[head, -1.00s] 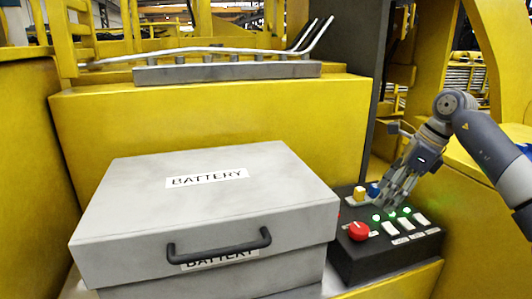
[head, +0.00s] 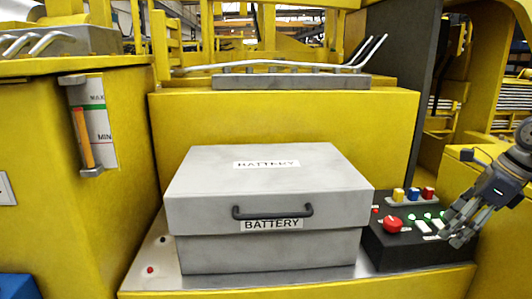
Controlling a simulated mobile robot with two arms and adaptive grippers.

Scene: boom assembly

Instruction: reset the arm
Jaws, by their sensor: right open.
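My right gripper (head: 456,236) is at the right of the head view, open, over the right end of a black control box (head: 400,252). Its fingers hide part of that end, and I cannot tell whether they touch it. The box carries a red knob (head: 392,224), white switches (head: 424,228) with green lights, and a row of yellow, blue and red buttons (head: 413,194) at the back. My left gripper is not in view.
A closed grey battery box (head: 265,255) with a black handle (head: 272,211) stands left of the control box. A level gauge (head: 86,125) is on the yellow panel at left. A grey rail block with pipes (head: 290,82) lies on the yellow body behind.

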